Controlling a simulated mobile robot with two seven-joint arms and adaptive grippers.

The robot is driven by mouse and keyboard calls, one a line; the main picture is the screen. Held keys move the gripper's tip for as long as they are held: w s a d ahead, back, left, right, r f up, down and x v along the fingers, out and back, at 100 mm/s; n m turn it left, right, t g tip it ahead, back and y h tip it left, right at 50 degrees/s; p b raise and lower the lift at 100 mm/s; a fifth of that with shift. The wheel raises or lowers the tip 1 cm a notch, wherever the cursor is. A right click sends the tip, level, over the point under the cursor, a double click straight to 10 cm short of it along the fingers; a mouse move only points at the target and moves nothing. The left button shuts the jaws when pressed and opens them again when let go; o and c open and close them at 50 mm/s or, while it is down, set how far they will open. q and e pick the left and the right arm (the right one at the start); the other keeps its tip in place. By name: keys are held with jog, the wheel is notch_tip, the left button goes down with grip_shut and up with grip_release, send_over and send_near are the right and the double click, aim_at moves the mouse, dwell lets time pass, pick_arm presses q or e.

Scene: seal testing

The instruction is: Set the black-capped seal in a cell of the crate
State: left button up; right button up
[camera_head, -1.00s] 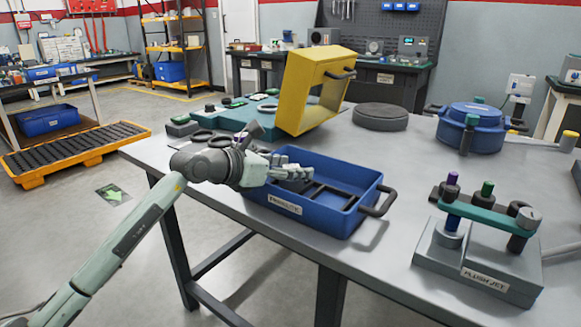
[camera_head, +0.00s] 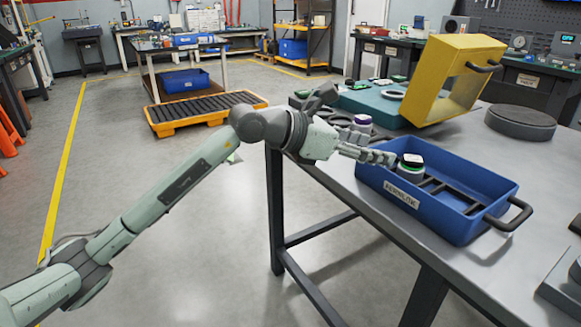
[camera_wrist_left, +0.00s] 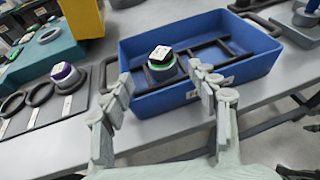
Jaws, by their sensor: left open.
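The black-capped seal (camera_head: 411,167) is a grey cylinder with a green ring and a black top. It stands upright inside the left end of the blue crate (camera_head: 455,227), its top above the near rim. In the left wrist view the seal (camera_wrist_left: 161,68) sits in the crate's near-left cell, beside the black dividers; its base is partly hidden by the crate wall (camera_wrist_left: 190,92). My left gripper (camera_head: 390,160) is at the crate's left end, close to the seal. In the left wrist view its fingers (camera_wrist_left: 162,84) are spread, with nothing between them. My right gripper is out of view.
A purple-capped seal (camera_head: 362,124) stands left of the crate on a dark rack (camera_wrist_left: 42,112) with rings. A tilted yellow box (camera_head: 438,88) stands behind the crate, and a dark round disc (camera_head: 520,122) lies to its right. The grey table's front strip (camera_head: 350,195) is clear.

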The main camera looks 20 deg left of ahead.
pick_arm(q)
jog(key=s+d+r+n+t+h, duration=0.3)
jog(key=s+r+n+h, duration=0.2)
jog(key=r+n+h, duration=0.15)
jog(key=w+a+f+n+t+y, duration=0.25)
jog(key=a+n+t+y, duration=0.8)
jog(key=n, duration=0.65)
jog(key=s+a+f+n+g+y, duration=0.3)
jog(key=a+f+n+g+y, duration=0.2)
jog(key=a+f+n+y, duration=0.6)
jog(key=s+a+f+n+g, duration=0.2)
jog(key=s+f+n+g, duration=0.1)
jog(key=f, duration=0.5)
jog(key=s+a+f+n+g, duration=0.1)
jog(key=s+f+n+g, duration=0.25)
jog(key=f, duration=0.55)
jog(key=s+d+f+n+g+h, duration=0.1)
jog(key=s+f+g, duration=0.3)
jog(key=s+f, duration=0.3)
jog(key=s+d+f+n+g+h, duration=0.1)
jog(key=s+f+g, duration=0.3)
jog(key=s, duration=0.9)
notch_tip(320, 180, down, 4)
jog(key=shift+d+r+n+h, duration=0.1)
jog(key=shift+d+n+h, duration=0.25)
jog(key=shift+n+h, duration=0.15)
